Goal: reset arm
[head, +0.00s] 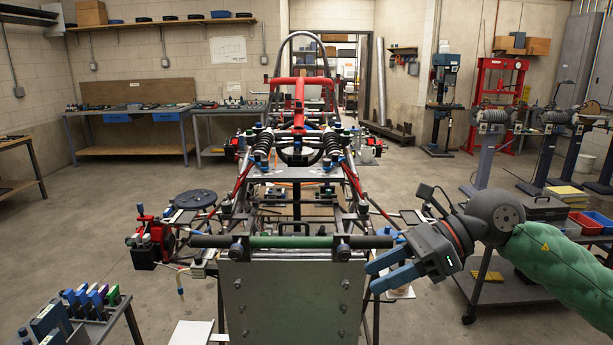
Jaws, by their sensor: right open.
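My right gripper (385,274) comes in from the right on its green-sleeved arm. Its blue fingers are apart and nothing shows between them. It hangs just right of the front plate of the tube chassis (262,300), near the end of the dark and green cross tube (290,242). I cannot tell whether it touches the chassis. The chassis stands in the middle of the view, with a red tube frame (299,100) toward its rear. My left gripper is not in view.
A rack of blue and purple tools (92,300) stands at the lower left. Workbenches (130,150) line the left wall.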

